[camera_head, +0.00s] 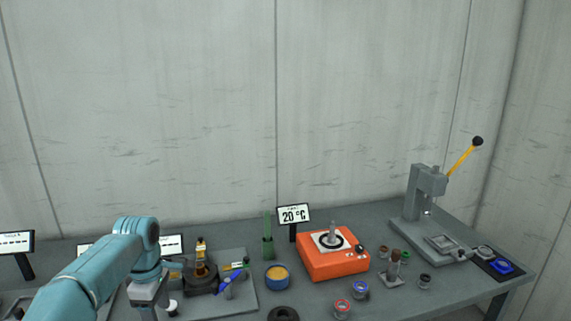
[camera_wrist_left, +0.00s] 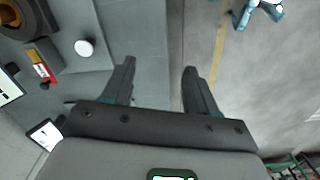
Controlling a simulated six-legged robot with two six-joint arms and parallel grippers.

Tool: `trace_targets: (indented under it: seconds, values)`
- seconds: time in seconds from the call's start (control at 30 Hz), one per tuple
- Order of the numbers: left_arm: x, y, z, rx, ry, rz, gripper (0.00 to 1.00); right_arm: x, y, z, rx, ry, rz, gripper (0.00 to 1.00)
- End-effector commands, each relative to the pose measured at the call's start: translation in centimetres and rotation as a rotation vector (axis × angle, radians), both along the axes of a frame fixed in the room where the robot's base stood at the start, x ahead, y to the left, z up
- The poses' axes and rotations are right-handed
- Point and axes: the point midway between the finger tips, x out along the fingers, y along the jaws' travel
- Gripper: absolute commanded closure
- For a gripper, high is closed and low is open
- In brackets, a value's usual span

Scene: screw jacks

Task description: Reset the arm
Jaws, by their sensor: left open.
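My left arm, teal, comes in from the left in the head view and bends down at the wrist over the front left of the bench. Its gripper fingers are hidden below the picture edge there. In the left wrist view my left gripper (camera_wrist_left: 160,68) is open, its two dark fingers apart with nothing between them. The bench edge and the floor lie behind the fingers. A screw jack (camera_head: 200,273) with a dark round base and a yellow-brown body stands on a grey plate (camera_head: 243,298), just right of my left wrist. My right gripper is in neither view.
An orange hot plate (camera_head: 333,263) stands mid-bench by a 20 °C sign (camera_head: 293,215). A yellow-filled bowl (camera_head: 277,276) and several small spools sit nearby. A grey lever press (camera_head: 430,200) stands at the right. A white round knob (camera_wrist_left: 84,47) lies left of the fingers.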

Motion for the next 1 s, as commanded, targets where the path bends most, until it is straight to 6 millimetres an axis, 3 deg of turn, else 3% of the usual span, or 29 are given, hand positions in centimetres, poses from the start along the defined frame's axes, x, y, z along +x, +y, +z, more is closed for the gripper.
trace_targets:
  seconds: [0.13,0.37,0.67,0.77,0.9,1.0]
  values:
    - [0.1,0.4,-0.5,0.000,0.004,0.007,0.42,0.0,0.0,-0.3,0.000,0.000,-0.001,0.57]
    - [-2.8,-0.3,-6.9,-0.022,0.172,-0.018,0.42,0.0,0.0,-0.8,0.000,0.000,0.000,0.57]
    - [-8.5,-4.0,-16.8,-0.124,0.314,-0.160,0.42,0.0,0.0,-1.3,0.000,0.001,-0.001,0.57]
    - [-12.2,-6.3,-21.4,-0.200,0.342,-0.270,0.42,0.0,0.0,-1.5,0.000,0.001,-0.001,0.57]
    - [-19.8,-10.9,-27.9,-0.351,0.322,-0.493,0.42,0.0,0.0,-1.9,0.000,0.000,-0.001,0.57]
    - [-25.8,-13.9,-30.7,-0.444,0.249,-0.663,0.42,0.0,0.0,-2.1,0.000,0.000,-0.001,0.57]
